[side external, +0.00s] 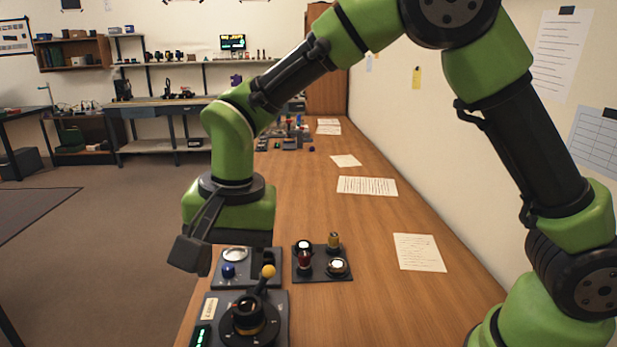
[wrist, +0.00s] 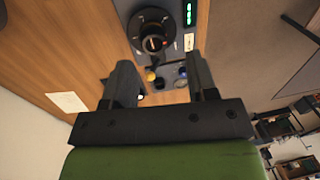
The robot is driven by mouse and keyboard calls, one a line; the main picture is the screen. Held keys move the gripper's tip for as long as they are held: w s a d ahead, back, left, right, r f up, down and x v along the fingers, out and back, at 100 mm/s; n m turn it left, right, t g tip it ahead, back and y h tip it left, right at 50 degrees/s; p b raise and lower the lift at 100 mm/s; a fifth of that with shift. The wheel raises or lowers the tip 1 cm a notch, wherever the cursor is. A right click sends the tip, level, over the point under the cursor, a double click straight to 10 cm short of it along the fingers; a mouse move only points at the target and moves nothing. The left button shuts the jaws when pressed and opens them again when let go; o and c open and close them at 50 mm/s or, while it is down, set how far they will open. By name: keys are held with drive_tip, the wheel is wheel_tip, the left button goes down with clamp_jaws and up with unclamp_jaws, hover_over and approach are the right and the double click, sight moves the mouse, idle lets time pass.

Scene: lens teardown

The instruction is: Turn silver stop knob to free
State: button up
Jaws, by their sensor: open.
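A round silver-topped part (side external: 235,254) sits on a grey panel (side external: 262,282) beside a blue knob (side external: 228,271); I cannot tell for sure that it is the stop knob, nor its setting. The dial also shows in the wrist view (wrist: 150,33), beyond my fingers. My gripper (wrist: 160,82) is open and empty. The yellow ball and blue knob show between its fingers. In the side view my gripper (side external: 191,253) hangs above the panel's far left edge.
Papers (side external: 419,252) lie along the wooden bench (side external: 370,285). A wall borders the bench on the right; the bench between tray and papers is clear.

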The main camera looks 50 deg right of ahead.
drive_tip(key=s+d+r+n+t+y, duration=0.1)
drive_tip(key=s+d+r+t, duration=0.1)
drive_tip(key=s+d+r, duration=0.3)
drive_tip(key=shift+s+d+r, duration=0.4)
drive_tip(key=shift+d+r, duration=0.9)
drive_tip(key=shift+r, duration=1.05)
drive_tip(key=w+a+f+m+g, duration=0.1)
drive_tip(key=w+a+f+m, duration=0.1)
drive_tip(key=f, duration=0.4)
drive_tip(key=w+a+f+m+g+h, duration=0.1)
drive_tip(key=w+a+f+m, duration=0.1)
drive_tip(key=a+f+m, duration=0.3)
drive_tip(key=w+a+f+m+g+h, duration=0.1)
drive_tip(key=w+a+f+m, duration=0.1)
drive_tip(key=a+f, duration=0.3)
drive_tip(key=shift+w+f+m, duration=0.1)
drive_tip(key=shift+f+m, duration=0.6)
drive_tip(key=shift+f, duration=0.25)
wheel_tip(320, 180, down, 10)
drive_tip(key=shift+d+r, duration=0.1)
drive_tip(key=shift+r, duration=0.1)
drive_tip(key=shift+c, duration=0.5)
drive_tip(key=c, duration=0.8)
drive_tip(key=shift+c, duration=0.2)
